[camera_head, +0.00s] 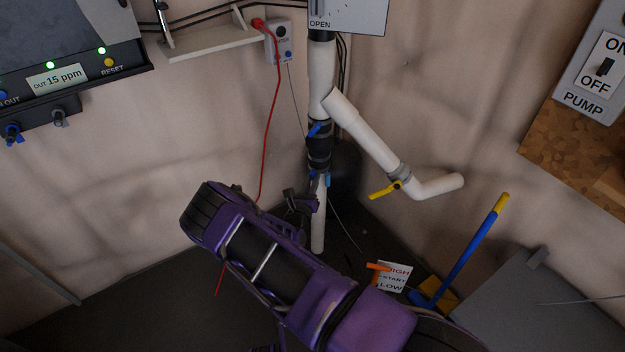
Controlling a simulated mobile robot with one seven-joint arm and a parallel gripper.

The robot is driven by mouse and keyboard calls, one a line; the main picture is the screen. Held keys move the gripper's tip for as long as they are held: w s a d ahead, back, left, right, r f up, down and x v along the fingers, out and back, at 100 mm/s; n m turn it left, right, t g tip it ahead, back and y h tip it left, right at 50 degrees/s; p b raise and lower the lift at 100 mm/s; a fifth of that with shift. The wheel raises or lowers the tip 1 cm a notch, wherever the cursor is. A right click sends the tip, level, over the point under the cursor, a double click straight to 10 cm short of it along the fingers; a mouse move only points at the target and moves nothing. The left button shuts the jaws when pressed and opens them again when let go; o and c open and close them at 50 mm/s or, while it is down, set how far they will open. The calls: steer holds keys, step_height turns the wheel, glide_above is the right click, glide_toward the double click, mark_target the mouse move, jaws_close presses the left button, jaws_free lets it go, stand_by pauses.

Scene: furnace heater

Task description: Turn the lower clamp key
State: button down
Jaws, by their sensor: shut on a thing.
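A white vertical pipe (318,230) runs down the wall corner, with a black coupling (319,146) around it. A blue upper clamp key (315,129) sticks out from the coupling's top. The blue lower clamp key (327,179) shows at the coupling's bottom, partly hidden by my gripper. My gripper (313,188) reaches in from the lower left, at the end of my purple arm. Its small dark fingers are shut on the lower clamp key beside the pipe. The exact contact is too small to see.
A white branch pipe with a yellow valve handle (384,190) angles off to the right. A red cable (277,90) hangs left of the pipe. An orange handle (378,267), a HIGH/START/LOW sign (395,277) and a blue-and-yellow tool (468,243) lie lower right.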

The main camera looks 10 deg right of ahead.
steer(key=m+p, duration=0.3)
steer(key=m, duration=0.6)
steer(key=shift+s+d+m, duration=0.1)
steer(key=shift+d+m, duration=0.05)
steer(key=shift+m, duration=0.25)
stand_by(0.5)
steer(key=c, duration=0.8)
jaws_free()
steer(key=shift+c, duration=0.2)
steer(key=p+v, duration=0.1)
steer(key=v, duration=1.6)
steer(key=shift+s+p, duration=0.2)
steer(key=shift+p, duration=0.2)
